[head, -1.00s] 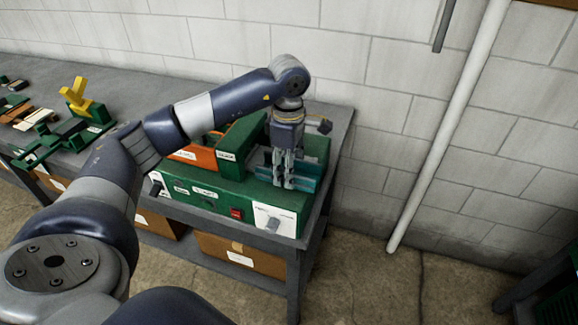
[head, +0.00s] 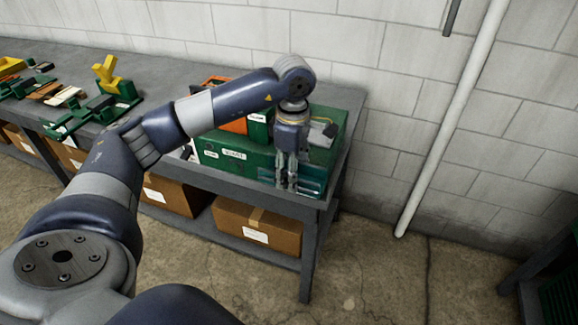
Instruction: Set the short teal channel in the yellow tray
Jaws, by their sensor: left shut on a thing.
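My left gripper (head: 286,184) points down at the right end of the bench and is shut on the short teal channel (head: 312,178). The channel shows on both sides of the fingers, in front of a green machine; I cannot tell whether it touches anything below. The yellow tray (head: 10,66) shows in part at the far left edge of the view, far from the gripper. My right gripper is not in view.
The green machine (head: 225,157) and an orange part (head: 236,125) stand behind my arm. A green stand with a yellow V-shaped top (head: 107,76) and several strips (head: 55,94) lie on the left of the bench (head: 165,82). Cardboard boxes (head: 256,226) sit below.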

